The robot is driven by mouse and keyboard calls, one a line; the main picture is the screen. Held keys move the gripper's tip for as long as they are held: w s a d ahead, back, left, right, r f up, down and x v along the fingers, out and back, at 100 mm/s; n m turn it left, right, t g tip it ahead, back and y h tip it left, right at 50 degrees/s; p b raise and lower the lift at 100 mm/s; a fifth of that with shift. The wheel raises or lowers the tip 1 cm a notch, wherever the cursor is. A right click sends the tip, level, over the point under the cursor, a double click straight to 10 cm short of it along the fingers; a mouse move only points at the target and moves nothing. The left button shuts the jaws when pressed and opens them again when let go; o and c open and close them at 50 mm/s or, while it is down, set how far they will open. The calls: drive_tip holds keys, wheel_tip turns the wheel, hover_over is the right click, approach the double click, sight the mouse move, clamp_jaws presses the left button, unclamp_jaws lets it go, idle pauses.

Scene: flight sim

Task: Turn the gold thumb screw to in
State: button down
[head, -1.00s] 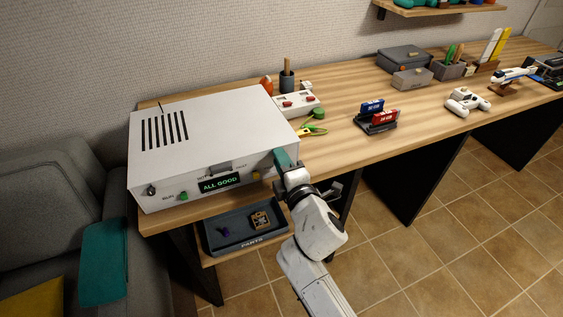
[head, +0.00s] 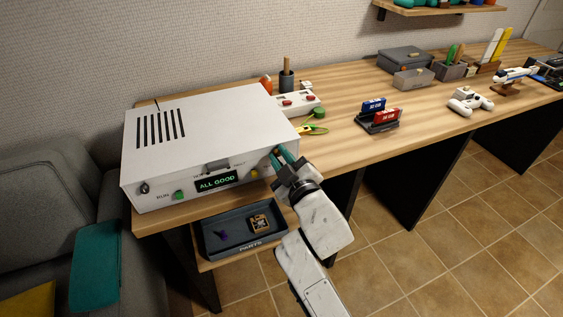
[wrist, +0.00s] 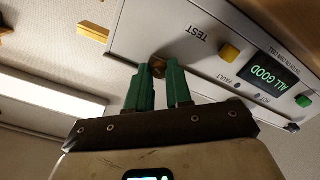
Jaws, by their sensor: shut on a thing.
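The white box (head: 215,125) stands on the left end of the wooden desk. Its front panel has a screen (head: 216,182) reading "ALL GOOD", a green button (head: 180,195) and a yellow button (head: 255,173). The gold thumb screw (wrist: 158,67) is at the panel's edge in the wrist view, between my green fingertips. My gripper (head: 279,153) is at the right end of the front panel, shut on the screw. The fingers largely hide the screw in the head view.
A dark holder with blue and red cartridges (head: 378,120) stands to the right. A grey sofa (head: 50,180) is at the left.

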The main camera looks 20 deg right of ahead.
drive_tip(key=m+b, duration=0.1)
drive_tip(key=m, duration=0.1)
drive_tip(key=m+b, duration=0.1)
drive_tip(key=m, duration=0.1)
drive_tip(key=m+b, duration=0.1)
drive_tip(key=m, duration=0.1)
drive_tip(key=shift+f, duration=0.3)
drive_tip(key=m+b, duration=0.3)
drive_tip(key=m, duration=0.3)
drive_tip(key=shift+m, duration=0.3)
drive_tip(key=c, duration=1)
unclamp_jaws()
drive_tip(key=shift+r, duration=0.2)
drive_tip(key=s, duration=1)
drive_tip(key=shift+s+d, duration=0.25)
drive_tip(key=shift+s, duration=0.15)
